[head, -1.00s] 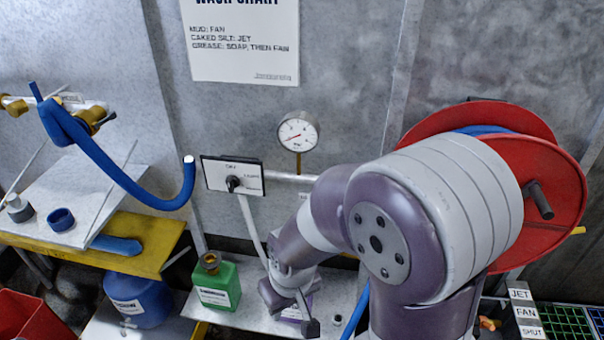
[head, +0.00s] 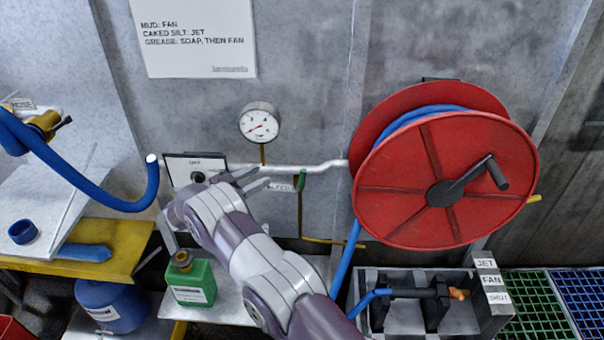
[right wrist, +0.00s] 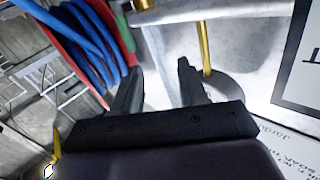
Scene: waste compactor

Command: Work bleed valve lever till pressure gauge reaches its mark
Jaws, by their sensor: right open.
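The round white pressure gauge (head: 259,122) stands on a brass stem above the pipe, its thin red needle towards the lower left. Its mark is too small to make out. The bleed valve lever (head: 302,181) is a small green handle hanging on the pipe, beside a BLEED label (head: 279,187). My right gripper (head: 257,180) is open and empty, left of the lever and below the gauge, apart from the lever. In the right wrist view, its open fingers (right wrist: 158,82) have nothing between them; the brass stem (right wrist: 205,45) shows beyond. My left gripper is not in view.
A red hose reel (head: 440,185) stands right of the lever. A black-and-white switch plate (head: 180,163) sits behind my right arm. A green jug (head: 191,279) stands on the shelf below. A blue hose (head: 100,190) curves at the left.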

